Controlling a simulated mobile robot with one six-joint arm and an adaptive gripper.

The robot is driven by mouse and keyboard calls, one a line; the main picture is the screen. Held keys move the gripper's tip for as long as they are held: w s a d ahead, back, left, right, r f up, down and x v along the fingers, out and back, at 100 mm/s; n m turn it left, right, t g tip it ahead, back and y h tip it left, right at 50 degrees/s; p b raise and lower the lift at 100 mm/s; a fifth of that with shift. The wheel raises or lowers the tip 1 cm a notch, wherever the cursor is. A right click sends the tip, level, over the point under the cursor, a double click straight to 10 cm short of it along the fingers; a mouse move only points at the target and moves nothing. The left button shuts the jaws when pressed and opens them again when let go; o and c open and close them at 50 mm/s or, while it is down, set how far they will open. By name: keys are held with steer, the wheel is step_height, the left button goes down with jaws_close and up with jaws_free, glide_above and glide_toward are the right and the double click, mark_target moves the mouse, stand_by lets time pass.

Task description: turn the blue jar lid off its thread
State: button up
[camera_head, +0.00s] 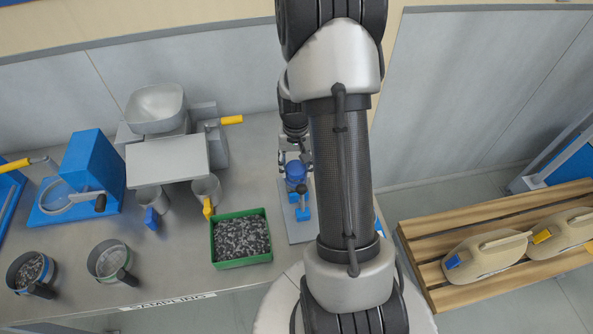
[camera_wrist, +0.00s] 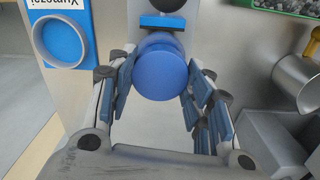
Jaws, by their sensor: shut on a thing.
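The blue jar lid (camera_wrist: 161,72) shows from above in the wrist view, a round disc between my gripper's fingers (camera_wrist: 157,80). The fingers' blue pads close on its left and right sides. In the head view the blue lid (camera_head: 296,171) is small, with my gripper (camera_head: 295,158) at it from above. The jar stands on a grey plate on the bench, with blue clamp parts (camera_head: 302,214) in front. The jar's body and thread are mostly hidden under the lid and fingers. My arm hides the plate's right side.
A green tray of dark granules (camera_head: 241,238) stands left of the jar. A grey machine with two spouts (camera_head: 167,160) and a blue crank box (camera_head: 93,170) are farther left. Two sieve pans (camera_head: 109,260) lie front left.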

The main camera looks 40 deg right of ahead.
mark_target(296, 167)
steer(key=shift+r, duration=0.15)
steer(key=shift+r+p, duration=1.6)
steer(key=shift+r, duration=0.5)
